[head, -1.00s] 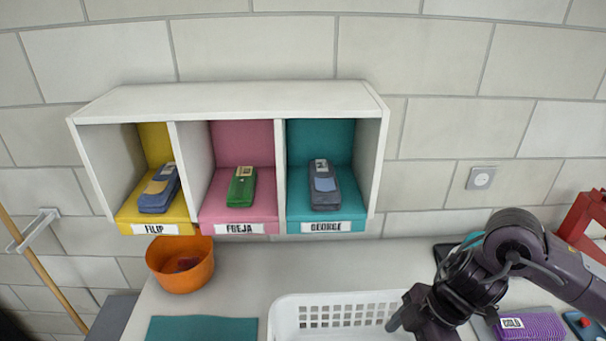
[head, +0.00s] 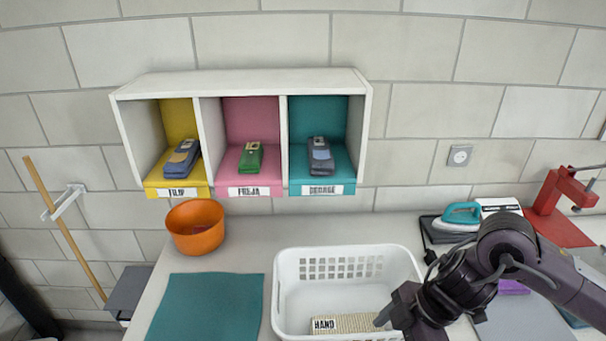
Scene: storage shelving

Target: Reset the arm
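My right arm comes in from the right in the head view. Its gripper (head: 388,316) is over the right side of the white basket (head: 347,262), pointing left and down. The fingers are small and partly hidden, so I cannot tell whether they are open or shut. A beige striped item labelled "HAND" (head: 345,324) lies in the basket, left of the gripper. My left gripper is not in view.
A white wall shelf (head: 240,84) has yellow, pink and teal compartments, each with a folded item. An orange bowl (head: 196,228) and a teal mat (head: 205,306) are at left. A teal iron (head: 458,217) and a red press (head: 563,190) stand at right.

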